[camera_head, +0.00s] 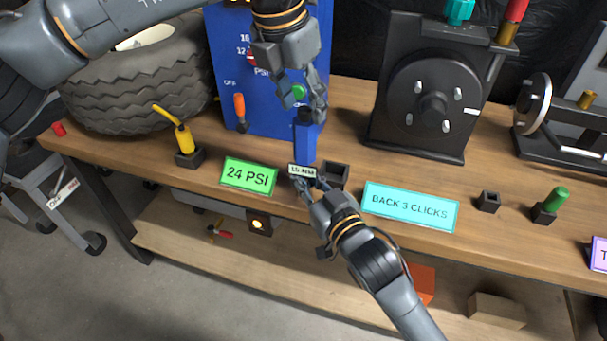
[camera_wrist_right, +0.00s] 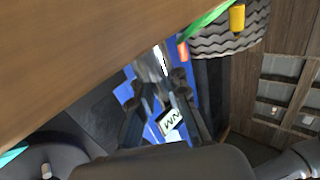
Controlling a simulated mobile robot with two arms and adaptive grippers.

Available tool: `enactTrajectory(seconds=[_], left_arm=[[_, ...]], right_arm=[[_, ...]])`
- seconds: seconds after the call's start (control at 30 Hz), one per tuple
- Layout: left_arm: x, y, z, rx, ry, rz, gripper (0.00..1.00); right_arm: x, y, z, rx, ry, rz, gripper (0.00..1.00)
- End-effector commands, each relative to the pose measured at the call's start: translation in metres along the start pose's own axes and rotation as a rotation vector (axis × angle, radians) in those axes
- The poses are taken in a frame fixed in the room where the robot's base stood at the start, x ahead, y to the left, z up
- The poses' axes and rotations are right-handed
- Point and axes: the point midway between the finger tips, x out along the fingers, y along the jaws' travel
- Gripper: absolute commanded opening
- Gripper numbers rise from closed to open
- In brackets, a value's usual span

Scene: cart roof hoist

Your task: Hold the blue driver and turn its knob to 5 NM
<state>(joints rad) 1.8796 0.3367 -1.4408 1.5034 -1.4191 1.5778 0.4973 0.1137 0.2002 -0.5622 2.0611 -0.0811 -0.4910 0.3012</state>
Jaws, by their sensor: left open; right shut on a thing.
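The blue driver (camera_head: 305,143) stands upright near the middle of the bench, above its front edge. My right gripper (camera_head: 303,181) is shut on its lower part, beside a small white label (camera_head: 302,170). The label's number is too small to read surely. In the right wrist view the blue driver (camera_wrist_right: 152,132) lies between my fingers, and the label (camera_wrist_right: 170,122) shows "NM". My left gripper (camera_head: 306,112) is open at the driver's dark top end, with its fingers close around it. Its fingers partly hide the knob, and I cannot tell whether they touch it.
A black square holder (camera_head: 334,173) stands just right of the driver. A green "24 PSI" card (camera_head: 249,176) and a cyan "BACK 3 CLICKS" card (camera_head: 410,207) flank it. A blue panel (camera_head: 228,75) and black wheel machine (camera_head: 425,90) stand behind. A yellow tool (camera_head: 184,138) is left.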

Motion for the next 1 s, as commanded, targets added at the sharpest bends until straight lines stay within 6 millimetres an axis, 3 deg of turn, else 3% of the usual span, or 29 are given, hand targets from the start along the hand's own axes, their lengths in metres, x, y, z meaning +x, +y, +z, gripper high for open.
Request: enactTrajectory(seconds=[0.37, 0.73, 1.0], left_arm=[[0.0, 0.0, 0.0, 0.0, 0.0, 0.0, 0.49], [-0.026, 0.0, 0.008, -0.002, -0.001, 0.0, 0.49], [-0.028, 0.0, 0.008, 0.0, 0.0, 0.0, 0.49]], right_arm=[[0.0, 0.0, 0.001, 0.0, -0.001, 0.0, 0.0], [0.0, 0.0, 0.001, 0.0, -0.001, 0.0, 0.0], [0.0, 0.0, 0.001, 0.0, -0.001, 0.0, 0.0]])
